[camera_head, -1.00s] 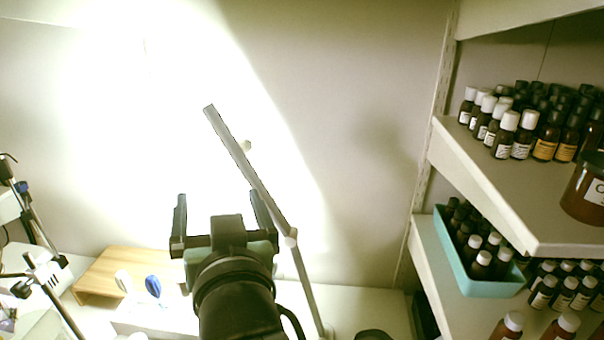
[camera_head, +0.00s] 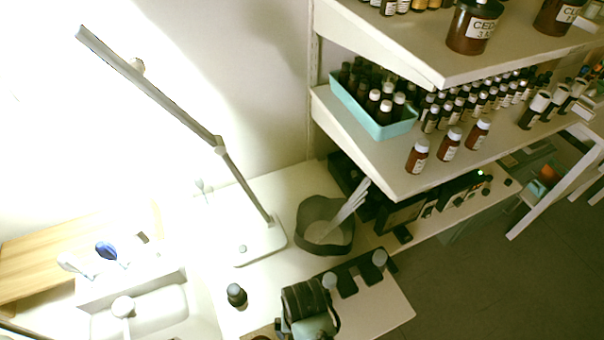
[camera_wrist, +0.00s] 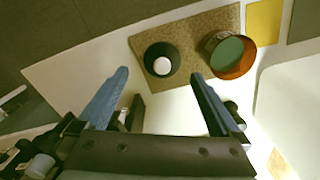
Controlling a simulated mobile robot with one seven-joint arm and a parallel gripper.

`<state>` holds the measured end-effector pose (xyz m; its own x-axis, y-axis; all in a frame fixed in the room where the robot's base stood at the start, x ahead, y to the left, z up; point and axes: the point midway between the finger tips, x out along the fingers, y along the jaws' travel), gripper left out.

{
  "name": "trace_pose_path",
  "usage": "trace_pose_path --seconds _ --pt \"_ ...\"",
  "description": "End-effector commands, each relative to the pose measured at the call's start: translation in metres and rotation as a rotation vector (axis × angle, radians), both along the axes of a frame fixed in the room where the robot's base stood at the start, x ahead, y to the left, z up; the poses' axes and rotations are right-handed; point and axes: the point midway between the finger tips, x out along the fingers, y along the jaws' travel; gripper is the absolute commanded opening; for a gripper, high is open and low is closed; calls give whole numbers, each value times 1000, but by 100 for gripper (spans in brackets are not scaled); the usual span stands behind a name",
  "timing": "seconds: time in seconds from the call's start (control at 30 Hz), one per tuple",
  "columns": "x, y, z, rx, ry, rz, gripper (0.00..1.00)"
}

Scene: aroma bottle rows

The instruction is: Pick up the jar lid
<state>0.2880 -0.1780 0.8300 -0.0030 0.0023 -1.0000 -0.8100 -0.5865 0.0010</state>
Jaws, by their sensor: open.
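In the wrist view, a round black piece with a white centre (camera_wrist: 162,61), which looks like the jar lid, lies on a speckled brown board (camera_wrist: 197,30). An amber jar (camera_wrist: 232,56) with a green inside is beside it to the right, near the board's edge. My gripper (camera_wrist: 158,78) is open and empty. Its two blue-grey fingers are spread wide, with the black piece beyond and between their tips, apart from them. In the head view, my dark arm shows at the bottom; the lid and the amber jar cannot be made out there.
A white sink (camera_head: 155,312), a lamp base (camera_head: 246,243) and a grey bin (camera_head: 325,225) stand around the worktop. A small dark bottle (camera_head: 236,295) stands left of my arm. Shelves with several bottles and a teal tray (camera_head: 400,127) overhang at the right. A yellow square (camera_wrist: 264,21) lies beyond the jar.

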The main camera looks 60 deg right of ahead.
Motion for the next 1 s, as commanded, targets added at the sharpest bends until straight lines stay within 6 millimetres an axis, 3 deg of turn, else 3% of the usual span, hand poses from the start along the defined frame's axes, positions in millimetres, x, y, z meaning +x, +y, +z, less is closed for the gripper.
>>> trace_pose_path --seconds 0.27,0.6,0.87,0.9,1.0 --pt "2 -1 -20 -1 -1 1 100" --pt "5 -2 -60 -2 -2 2 100" --pt "5 -2 -63 -3 -3 3 100" --pt "5 -2 -63 -3 -3 3 98" --pt "5 -2 -63 -3 -3 3 80"
